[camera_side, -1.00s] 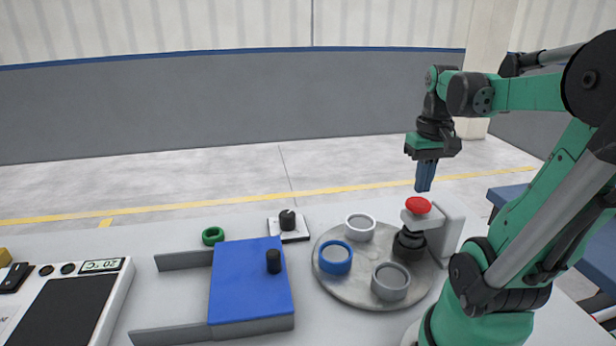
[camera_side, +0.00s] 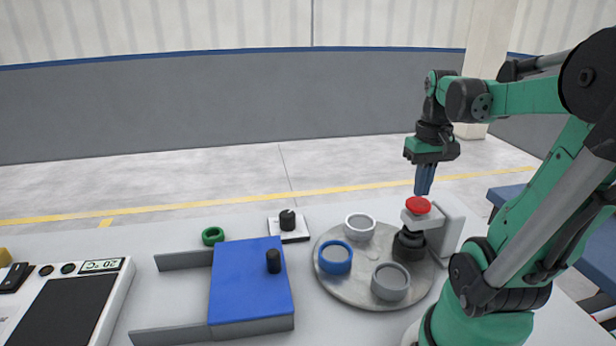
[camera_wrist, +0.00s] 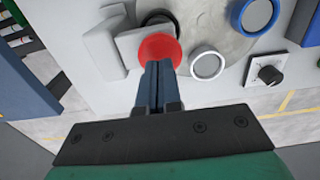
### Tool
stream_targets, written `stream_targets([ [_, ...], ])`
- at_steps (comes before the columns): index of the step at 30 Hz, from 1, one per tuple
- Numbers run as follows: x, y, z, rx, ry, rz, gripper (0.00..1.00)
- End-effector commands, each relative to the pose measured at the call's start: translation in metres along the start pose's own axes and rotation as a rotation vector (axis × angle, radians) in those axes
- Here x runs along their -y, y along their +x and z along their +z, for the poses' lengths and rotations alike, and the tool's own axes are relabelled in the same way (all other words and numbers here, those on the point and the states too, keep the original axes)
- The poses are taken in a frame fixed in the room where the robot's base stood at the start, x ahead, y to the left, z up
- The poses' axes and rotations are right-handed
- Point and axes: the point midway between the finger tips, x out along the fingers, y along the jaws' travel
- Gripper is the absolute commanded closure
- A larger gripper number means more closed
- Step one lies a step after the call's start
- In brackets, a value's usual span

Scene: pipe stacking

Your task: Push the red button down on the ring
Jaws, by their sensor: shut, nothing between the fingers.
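My gripper (camera_side: 423,193) is shut and empty, pointing down just above the button. In the wrist view the fingertips (camera_wrist: 158,66) overlap the red button (camera_wrist: 160,48); I cannot tell if they touch it. On the plate are a white ring (camera_side: 360,227), a blue ring (camera_side: 335,258) and a grey ring (camera_side: 390,282).
A blue box (camera_side: 245,285) with a black knob stands left of the plate, between grey rails. A green ring (camera_side: 212,236) and a black dial on a white base (camera_side: 288,226) lie behind. A panel with a display (camera_side: 70,300) is at far left.

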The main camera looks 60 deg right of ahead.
Motion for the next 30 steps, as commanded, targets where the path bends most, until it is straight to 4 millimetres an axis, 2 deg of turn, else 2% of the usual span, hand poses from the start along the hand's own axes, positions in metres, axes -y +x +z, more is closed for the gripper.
stream_targets([
  [30,0.0,0.02,0.0,0.0,0.0,0.0,1.0],
])
